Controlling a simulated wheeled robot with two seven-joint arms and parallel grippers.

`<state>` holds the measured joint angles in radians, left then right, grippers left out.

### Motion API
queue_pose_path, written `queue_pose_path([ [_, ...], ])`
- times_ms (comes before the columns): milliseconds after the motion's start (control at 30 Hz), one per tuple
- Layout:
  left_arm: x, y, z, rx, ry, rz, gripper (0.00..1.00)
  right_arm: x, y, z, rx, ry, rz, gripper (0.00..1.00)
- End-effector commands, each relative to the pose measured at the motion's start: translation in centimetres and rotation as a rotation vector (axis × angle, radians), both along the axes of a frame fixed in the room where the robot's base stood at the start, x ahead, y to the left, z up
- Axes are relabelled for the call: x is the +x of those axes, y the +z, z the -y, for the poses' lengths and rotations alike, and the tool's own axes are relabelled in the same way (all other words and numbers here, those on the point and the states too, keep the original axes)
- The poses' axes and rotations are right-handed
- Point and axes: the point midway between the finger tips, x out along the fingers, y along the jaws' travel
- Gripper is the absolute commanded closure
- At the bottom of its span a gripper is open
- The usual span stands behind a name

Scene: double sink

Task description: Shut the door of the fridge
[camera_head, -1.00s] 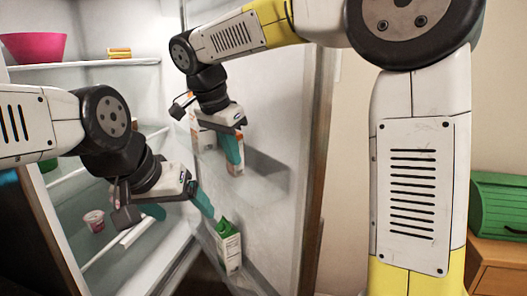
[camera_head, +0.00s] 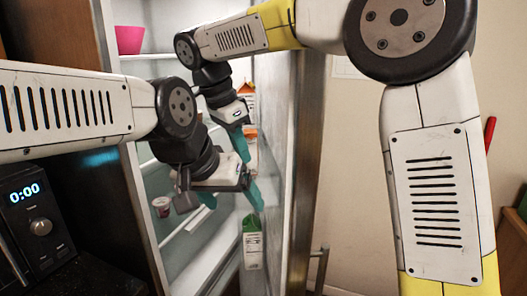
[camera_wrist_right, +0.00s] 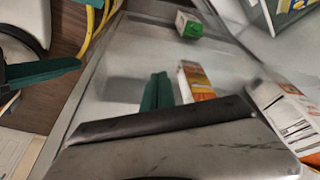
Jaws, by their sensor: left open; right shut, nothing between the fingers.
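The fridge door (camera_head: 272,105) stands open, its inner face turned left and seen at a steep angle. Its handle (camera_head: 320,265) shows on the outer side. The fridge interior (camera_head: 160,72) is visible on the left. My right gripper (camera_head: 247,150) is shut and empty, on the inner side of the door near cartons on its shelves. In the right wrist view its teal fingers (camera_wrist_right: 158,92) are together beside an orange-and-white carton (camera_wrist_right: 195,82). My left gripper (camera_head: 235,196) is open and lower, between interior and door. One teal finger is close to the door's inner side; contact is unclear.
A green-topped carton (camera_head: 252,245) stands low in the door. A microwave (camera_head: 35,225) is at the left.

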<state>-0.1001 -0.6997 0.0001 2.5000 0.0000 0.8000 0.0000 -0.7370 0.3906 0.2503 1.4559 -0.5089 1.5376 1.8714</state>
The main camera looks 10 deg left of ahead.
Motion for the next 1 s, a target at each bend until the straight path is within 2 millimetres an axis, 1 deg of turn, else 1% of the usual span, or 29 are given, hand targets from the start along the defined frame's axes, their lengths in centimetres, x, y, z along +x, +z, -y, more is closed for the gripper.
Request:
queue_pose_path([
  [167,0.0,0.0,0.0,0.000,0.000,0.000,0.18,0.0,-0.1,-0.4,-0.001,-0.009,0.000,1.00],
  [567,0.0,0.0,0.0,0.000,0.000,0.000,0.18,-0.1,0.0,-0.5,-0.001,-0.009,0.000,1.00],
  [667,0.0,0.0,0.0,0.000,0.000,0.000,0.18,-0.1,0.3,-0.6,-0.001,-0.009,0.001,1.00],
  [767,0.0,0.0,0.0,0.000,0.000,0.000,0.18,-0.4,1.4,-1.0,0.000,-0.008,0.002,1.00],
  [1000,0.0,0.0,0.0,0.000,0.000,0.000,0.18,-1.3,5.3,-2.0,0.002,-0.008,0.002,1.00],
])
